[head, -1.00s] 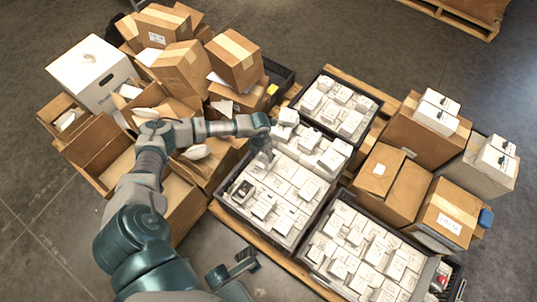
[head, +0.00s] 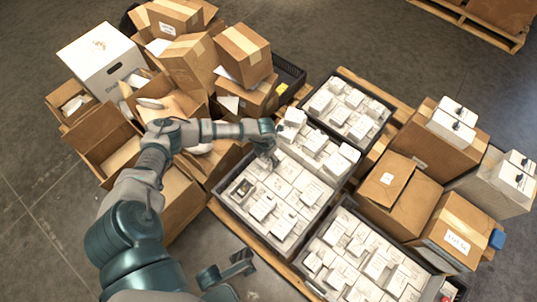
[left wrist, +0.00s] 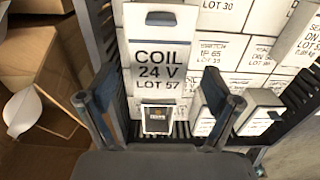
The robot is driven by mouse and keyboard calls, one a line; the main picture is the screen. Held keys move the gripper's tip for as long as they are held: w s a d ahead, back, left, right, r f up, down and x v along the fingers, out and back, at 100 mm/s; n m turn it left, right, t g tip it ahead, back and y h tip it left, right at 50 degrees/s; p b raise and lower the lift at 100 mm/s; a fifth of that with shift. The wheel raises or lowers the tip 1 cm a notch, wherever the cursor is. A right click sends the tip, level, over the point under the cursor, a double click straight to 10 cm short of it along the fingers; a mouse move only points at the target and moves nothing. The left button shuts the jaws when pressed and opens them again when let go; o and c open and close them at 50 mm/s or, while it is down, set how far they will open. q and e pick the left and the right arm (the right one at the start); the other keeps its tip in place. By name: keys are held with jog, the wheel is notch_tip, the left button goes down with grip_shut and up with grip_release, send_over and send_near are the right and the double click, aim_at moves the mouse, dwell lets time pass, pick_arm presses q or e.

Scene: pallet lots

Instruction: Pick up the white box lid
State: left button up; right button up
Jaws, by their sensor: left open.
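My left gripper (head: 272,158) is open above a dark grey crate (head: 240,217) packed with white boxes. In the left wrist view its two fingers (left wrist: 156,82) stand apart, on either side of a white panel marked COIL 24 V LOT 57 (left wrist: 161,62). This panel looks like the white box lid. Just below it, a dark labelled item (left wrist: 160,117) shows in a white opening. In the head view an open white box with a dark item inside (head: 242,188) lies left of the gripper. I cannot tell whether the fingers touch the panel.
Opened brown cartons (head: 105,150) crowd the left, with a large white box (head: 100,55) behind them. Two more crates of white boxes stand behind and at front right. Closed brown cartons (head: 397,190) stand at the right. Crate walls rise close to the gripper.

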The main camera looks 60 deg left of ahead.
pick_arm(q)
jog(key=shift+a+f, duration=0.1)
jog(key=shift+f, duration=0.05)
jog(key=c, duration=1.1)
jog(key=shift+o, duration=0.2)
